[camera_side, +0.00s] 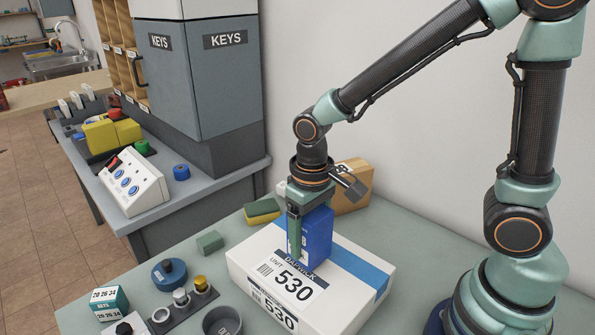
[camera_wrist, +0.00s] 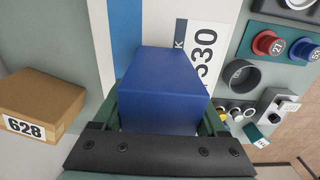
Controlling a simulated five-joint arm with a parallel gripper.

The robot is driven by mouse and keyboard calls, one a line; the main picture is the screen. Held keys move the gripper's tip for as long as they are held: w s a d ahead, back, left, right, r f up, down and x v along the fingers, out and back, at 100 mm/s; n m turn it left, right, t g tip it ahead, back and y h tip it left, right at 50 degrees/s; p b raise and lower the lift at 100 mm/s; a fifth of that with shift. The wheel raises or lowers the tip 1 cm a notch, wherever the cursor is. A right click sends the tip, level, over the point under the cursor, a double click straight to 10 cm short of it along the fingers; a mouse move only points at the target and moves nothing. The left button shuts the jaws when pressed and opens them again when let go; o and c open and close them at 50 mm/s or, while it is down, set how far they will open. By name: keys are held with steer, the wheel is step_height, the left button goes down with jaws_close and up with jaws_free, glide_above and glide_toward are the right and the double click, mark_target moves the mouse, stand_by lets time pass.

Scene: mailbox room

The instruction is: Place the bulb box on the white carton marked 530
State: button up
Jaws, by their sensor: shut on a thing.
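The bulb box is a blue box (camera_side: 319,234), upright between the fingers of my gripper (camera_side: 303,236). In the wrist view the blue box (camera_wrist: 160,88) fills the middle, with a green finger on either side. The white carton marked 530 (camera_side: 352,305) lies flat on the table with a blue stripe and a black-on-white label. The blue box is over the carton's top, behind the label. Its lower edge looks at or very near the carton's top; I cannot tell whether they touch. The carton's label also shows in the wrist view (camera_wrist: 205,50).
A brown box marked 628 (camera_wrist: 38,105) stands behind the carton. A grey cup (camera_side: 222,321), a holder with small knobs (camera_side: 184,310), a teal box (camera_side: 109,303) and a sponge (camera_side: 262,211) are nearby. A grey key cabinet (camera_side: 205,80) stands at the back left.

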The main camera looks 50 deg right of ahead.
steer(key=shift+f, duration=0.5)
steer(key=o, duration=1.3)
steer(key=shift+f, duration=0.15)
step_height(320, 180, up, 12)
steer(key=shift+r, duration=0.1)
steer(key=shift+d+r, duration=0.2)
steer(key=shift+d, duration=0.1)
steer(key=shift+s+d+r+t, duration=0.4)
steer(key=shift+d+t, duration=0.55)
steer(key=shift+d, duration=0.45)
steer(key=shift+s+d+r+t, duration=0.4)
steer(key=shift+d+t, duration=0.5)
steer(key=shift+d, duration=0.5)
steer(key=shift+s+d+r+t, duration=0.4)
steer(key=shift+d+t, duration=0.55)
steer(key=shift+d, duration=0.45)
